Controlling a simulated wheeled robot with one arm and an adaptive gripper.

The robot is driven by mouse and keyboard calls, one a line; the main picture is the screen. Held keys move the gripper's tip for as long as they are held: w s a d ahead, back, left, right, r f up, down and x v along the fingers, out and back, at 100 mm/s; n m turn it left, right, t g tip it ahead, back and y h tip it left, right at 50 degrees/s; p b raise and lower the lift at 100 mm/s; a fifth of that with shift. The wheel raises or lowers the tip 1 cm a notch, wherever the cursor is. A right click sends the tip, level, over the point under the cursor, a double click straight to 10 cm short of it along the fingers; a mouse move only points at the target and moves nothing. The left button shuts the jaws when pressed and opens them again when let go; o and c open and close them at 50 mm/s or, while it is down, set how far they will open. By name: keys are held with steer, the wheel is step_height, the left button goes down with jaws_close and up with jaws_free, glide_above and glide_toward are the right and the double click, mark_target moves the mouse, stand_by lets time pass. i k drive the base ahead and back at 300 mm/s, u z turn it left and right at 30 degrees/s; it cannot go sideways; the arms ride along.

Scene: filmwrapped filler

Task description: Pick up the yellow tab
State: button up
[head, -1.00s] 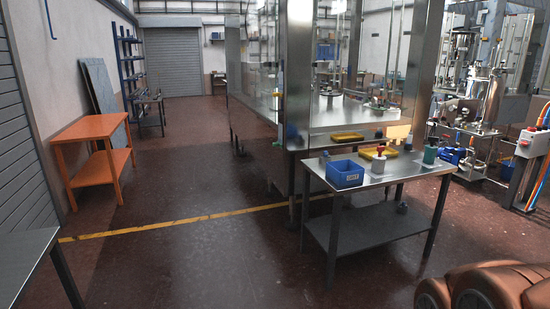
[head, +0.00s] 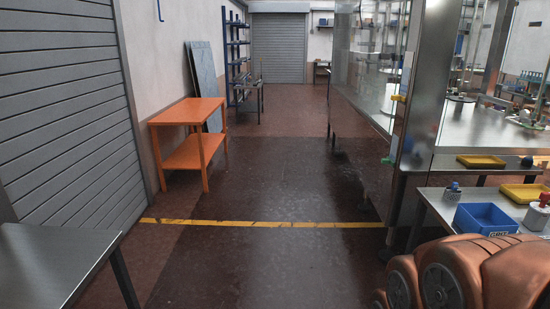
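I cannot pick out a yellow tab for certain. A small yellow piece (head: 399,98) shows on the corner of the steel and glass enclosure, right of centre. A yellow tray (head: 524,194) lies on the steel table (head: 436,201) at the right edge. My copper-coloured arm fills the lower right corner and covers part of that table. My gripper is not in view.
A blue bin (head: 485,219) and a red-topped item (head: 544,200) stand on the steel table. Another yellow tray (head: 481,161) lies behind it. An orange table (head: 188,112) stands left, a grey table (head: 60,262) at lower left. The middle floor (head: 270,190) is clear.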

mark_target(398, 97)
steer(key=u, duration=0.2)
steer(key=i, duration=1.8)
steer(key=z, duration=0.2)
steer(key=i, duration=1.65)
steer(key=z, duration=0.3)
